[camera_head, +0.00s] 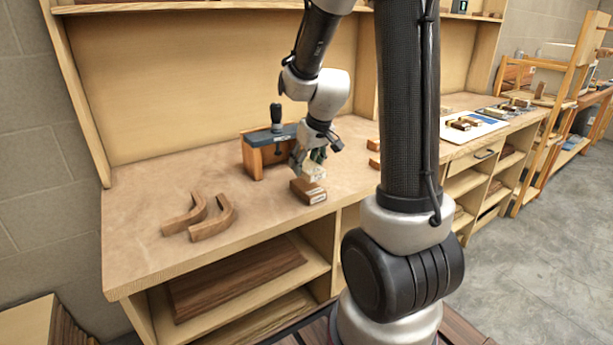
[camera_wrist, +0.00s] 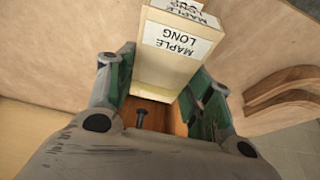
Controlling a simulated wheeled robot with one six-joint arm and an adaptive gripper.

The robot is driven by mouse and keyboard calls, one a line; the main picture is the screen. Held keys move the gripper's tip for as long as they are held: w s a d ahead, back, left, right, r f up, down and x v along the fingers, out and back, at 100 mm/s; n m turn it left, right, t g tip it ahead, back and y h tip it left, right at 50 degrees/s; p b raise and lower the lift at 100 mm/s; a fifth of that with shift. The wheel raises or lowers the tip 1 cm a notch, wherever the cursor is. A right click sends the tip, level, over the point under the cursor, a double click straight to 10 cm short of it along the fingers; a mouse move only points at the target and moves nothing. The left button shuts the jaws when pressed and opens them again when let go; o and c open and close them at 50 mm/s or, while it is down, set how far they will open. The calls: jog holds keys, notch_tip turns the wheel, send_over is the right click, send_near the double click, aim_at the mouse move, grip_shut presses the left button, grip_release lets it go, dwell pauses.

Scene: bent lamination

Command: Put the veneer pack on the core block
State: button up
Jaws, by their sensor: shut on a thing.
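My gripper (camera_head: 310,163) is shut on a pale veneer pack (camera_head: 314,174), held low over the bench at its middle. In the wrist view the pack (camera_wrist: 170,62) lies between the green fingers and carries a white label reading "MAPLE LONG". An orange-brown wooden block (camera_head: 254,159) with a dark grey top and a black handle stands just left of and behind my gripper. Orange-brown wood with a black peg shows below the pack in the wrist view (camera_wrist: 170,115). I cannot tell for sure that this is the core block.
A dark brown labelled block (camera_head: 308,191) lies close under and in front of the held pack. Two curved wooden pieces (camera_head: 212,218) lie on the left of the bench (camera_head: 150,185). A white board (camera_head: 472,127) with small parts is far right.

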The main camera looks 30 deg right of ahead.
aim_at(306, 184)
jog(key=shift+f, duration=2)
jog(key=shift+f, duration=0.15)
jog(key=o, duration=1.1)
jog(key=shift+c, duration=0.2)
jog(key=v, duration=1.1)
jog(key=shift+s+r, duration=0.1)
jog(key=shift+r, duration=0.3)
jog(key=s+a+r, duration=0.2)
jog(key=s+r, duration=0.1)
jog(key=s, duration=0.6)
jog(key=s+a+r, duration=0.3)
jog(key=s+r, duration=0.1)
jog(key=s, duration=0.6)
jog(key=shift+s, duration=0.15)
jog(key=shift+a, duration=0.15)
